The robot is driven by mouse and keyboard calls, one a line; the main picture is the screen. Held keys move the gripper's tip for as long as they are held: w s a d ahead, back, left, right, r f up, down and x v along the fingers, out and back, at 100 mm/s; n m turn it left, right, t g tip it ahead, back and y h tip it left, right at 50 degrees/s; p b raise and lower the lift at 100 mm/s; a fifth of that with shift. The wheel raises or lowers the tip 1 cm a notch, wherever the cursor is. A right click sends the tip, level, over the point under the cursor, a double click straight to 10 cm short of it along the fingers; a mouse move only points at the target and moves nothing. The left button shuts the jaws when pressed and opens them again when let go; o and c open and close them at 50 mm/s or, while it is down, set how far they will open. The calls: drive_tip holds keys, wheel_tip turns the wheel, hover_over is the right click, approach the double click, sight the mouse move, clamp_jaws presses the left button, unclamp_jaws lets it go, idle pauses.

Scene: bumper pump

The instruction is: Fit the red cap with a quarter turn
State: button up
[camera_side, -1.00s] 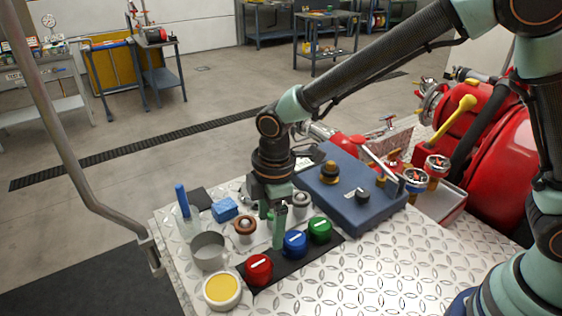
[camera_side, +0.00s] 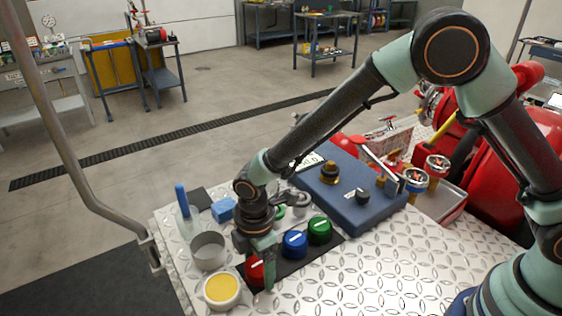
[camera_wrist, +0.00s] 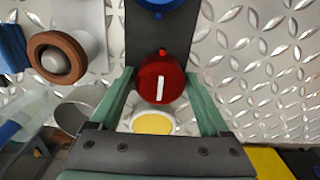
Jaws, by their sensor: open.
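The red cap (camera_side: 253,271) sits on the black strip (camera_side: 287,264), at its near end; my gripper partly hides it in the side view. In the wrist view the red cap (camera_wrist: 161,80) shows a white line on its top and lies between my fingers. My gripper (camera_side: 262,278) points down over the red cap; in the wrist view my gripper (camera_wrist: 158,82) is open, with one green finger on each side of the cap. I cannot tell whether the fingers touch it. A blue cap (camera_side: 295,243) and a green cap (camera_side: 320,230) stand farther along the strip.
A grey cup (camera_side: 208,251) and a white tub with yellow contents (camera_side: 221,289) stand close left of my gripper. A blue sponge (camera_side: 224,209) lies behind. The tread-plate to the right is clear.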

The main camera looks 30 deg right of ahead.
sight(258, 263)
drive_tip(key=c, duration=1.2)
drive_tip(key=shift+r, duration=4.55)
drive_tip(key=shift+c, duration=0.2)
